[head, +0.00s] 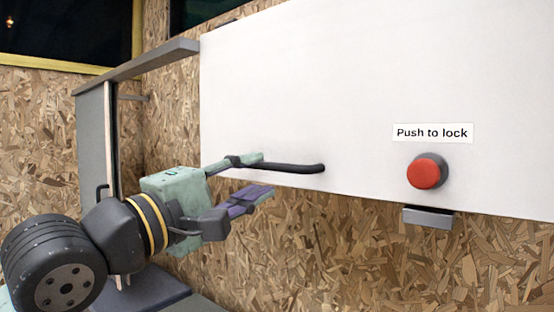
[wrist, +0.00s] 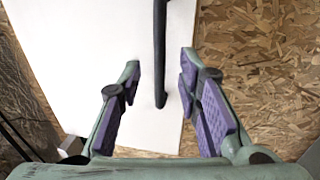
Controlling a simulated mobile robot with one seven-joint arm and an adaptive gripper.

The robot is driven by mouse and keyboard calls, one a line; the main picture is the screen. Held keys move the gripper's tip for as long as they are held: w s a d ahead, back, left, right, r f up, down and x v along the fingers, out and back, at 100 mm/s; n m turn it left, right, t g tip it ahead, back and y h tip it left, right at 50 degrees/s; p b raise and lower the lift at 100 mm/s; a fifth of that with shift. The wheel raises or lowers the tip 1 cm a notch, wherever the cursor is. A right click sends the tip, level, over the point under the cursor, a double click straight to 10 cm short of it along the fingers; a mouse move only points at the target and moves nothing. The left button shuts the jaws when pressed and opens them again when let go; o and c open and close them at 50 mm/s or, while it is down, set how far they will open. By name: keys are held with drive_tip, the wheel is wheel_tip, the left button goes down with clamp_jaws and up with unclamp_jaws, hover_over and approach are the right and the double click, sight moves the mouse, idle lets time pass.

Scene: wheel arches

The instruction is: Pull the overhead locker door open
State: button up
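The overhead locker door (head: 300,80) is a large white panel across the upper right of the head view. It also fills the upper left of the wrist view (wrist: 90,70). A black bar handle (head: 295,168) runs along its lower edge, and in the wrist view the handle (wrist: 160,60) reaches down between my fingers. My gripper (head: 265,175) is open at the handle's left end. In the wrist view my gripper (wrist: 160,75) has purple-padded fingers apart on both sides of the handle, with visible gaps. The handle's left end is partly hidden in the head view.
A red button (head: 427,171) sits on the door's right part under a "Push to lock" label (head: 433,133). A grey block (head: 428,217) juts below the door. Chipboard wall (head: 350,245) lies behind. A tall grey panel (head: 92,150) with a shelf stands left.

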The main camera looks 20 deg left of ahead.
sight(271, 168)
drive_tip(key=p+x, duration=0.1)
drive_tip(key=x, duration=0.4)
drive_tip(key=shift+w+d, duration=0.1)
drive_tip(key=shift+w, duration=0.2)
drive_tip(key=shift+c, duration=0.3)
clamp_jaws()
idle(0.3)
